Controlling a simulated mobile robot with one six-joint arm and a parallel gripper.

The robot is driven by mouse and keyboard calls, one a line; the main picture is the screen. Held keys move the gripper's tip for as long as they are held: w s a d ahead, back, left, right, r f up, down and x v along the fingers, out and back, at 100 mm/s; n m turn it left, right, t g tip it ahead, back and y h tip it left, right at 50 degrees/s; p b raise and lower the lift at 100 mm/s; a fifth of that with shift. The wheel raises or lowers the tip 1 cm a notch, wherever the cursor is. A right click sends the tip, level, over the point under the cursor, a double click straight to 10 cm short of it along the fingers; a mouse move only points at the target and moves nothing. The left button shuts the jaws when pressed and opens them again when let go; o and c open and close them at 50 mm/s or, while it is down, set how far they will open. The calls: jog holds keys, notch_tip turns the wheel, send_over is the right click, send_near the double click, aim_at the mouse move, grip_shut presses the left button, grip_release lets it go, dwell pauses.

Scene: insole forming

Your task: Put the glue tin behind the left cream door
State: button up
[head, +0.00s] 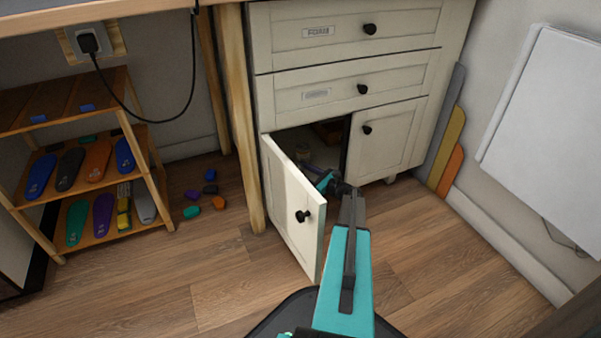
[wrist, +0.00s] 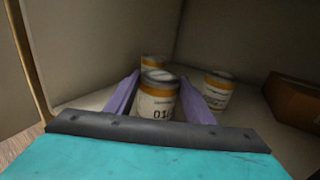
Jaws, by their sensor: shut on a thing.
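The left cream door (head: 293,205) stands open, swung out toward me, with its black knob on the front. My gripper (head: 318,170) reaches past the door's edge into the cabinet opening. In the wrist view my gripper (wrist: 158,95) has its purple fingers on both sides of a glue tin (wrist: 158,98), white with an orange band and grey lid, and is shut on it. The tin is upright inside the cabinet. Whether its bottom touches the cabinet floor is hidden by my gripper. In the head view the held tin cannot be made out clearly.
Two similar tins stand inside, one behind (wrist: 152,63) and one to the right (wrist: 218,90). A brown box (wrist: 295,100) is farther right. The right cream door (head: 385,140) is shut. A wooden shelf with insoles (head: 85,150) and scattered small pieces (head: 210,190) lie left.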

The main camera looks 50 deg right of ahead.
jog(key=o, duration=1.2)
jog(key=shift+f, duration=0.1)
jog(key=shift+o, duration=0.2)
jog(key=shift+s+r+p, duration=0.2)
jog(key=shift+s+p, duration=0.1)
jog(key=shift+s, duration=0.1)
jog(key=s+d+p, duration=0.1)
jog(key=s+p, duration=0.4)
jog(key=s, duration=0.6)
jog(key=shift+d+p, duration=0.15)
jog(key=shift+p, duration=0.15)
jog(key=shift+s+f, duration=0.1)
jog(key=shift+s, duration=0.05)
